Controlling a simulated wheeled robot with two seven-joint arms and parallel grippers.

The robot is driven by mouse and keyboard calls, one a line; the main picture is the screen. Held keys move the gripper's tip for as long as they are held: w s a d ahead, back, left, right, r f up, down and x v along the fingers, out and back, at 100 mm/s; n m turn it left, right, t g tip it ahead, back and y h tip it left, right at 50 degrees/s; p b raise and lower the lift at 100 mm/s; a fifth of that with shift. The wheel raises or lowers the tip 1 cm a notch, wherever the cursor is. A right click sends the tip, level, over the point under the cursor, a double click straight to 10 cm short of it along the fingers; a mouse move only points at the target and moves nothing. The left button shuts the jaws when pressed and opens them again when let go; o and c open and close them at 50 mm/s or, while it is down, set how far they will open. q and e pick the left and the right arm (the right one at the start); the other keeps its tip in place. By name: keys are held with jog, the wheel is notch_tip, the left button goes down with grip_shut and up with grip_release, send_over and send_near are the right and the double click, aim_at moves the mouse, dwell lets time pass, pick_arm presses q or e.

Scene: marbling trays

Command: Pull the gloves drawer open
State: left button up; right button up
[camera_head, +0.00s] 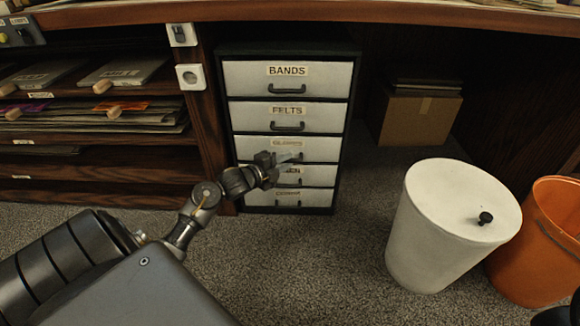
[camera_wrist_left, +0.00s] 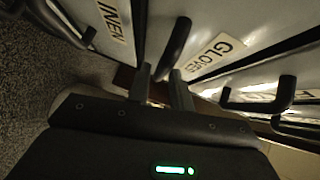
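The gloves drawer (camera_head: 248,148) is the third front down in a dark cabinet, flush with its neighbours. My right gripper is not in view.
Other drawers are above and below, including bands (camera_head: 243,78) and felts (camera_head: 248,116), all shut. A white bin (camera_head: 425,225) and an orange bucket (camera_head: 535,245) stand at right, a cardboard box (camera_head: 420,120) behind. Carpet before the cabinet is clear.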

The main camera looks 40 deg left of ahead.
pick_arm(q)
jog(key=shift+b+x, duration=0.3)
jog(key=shift+x, duration=0.85)
grip_shut()
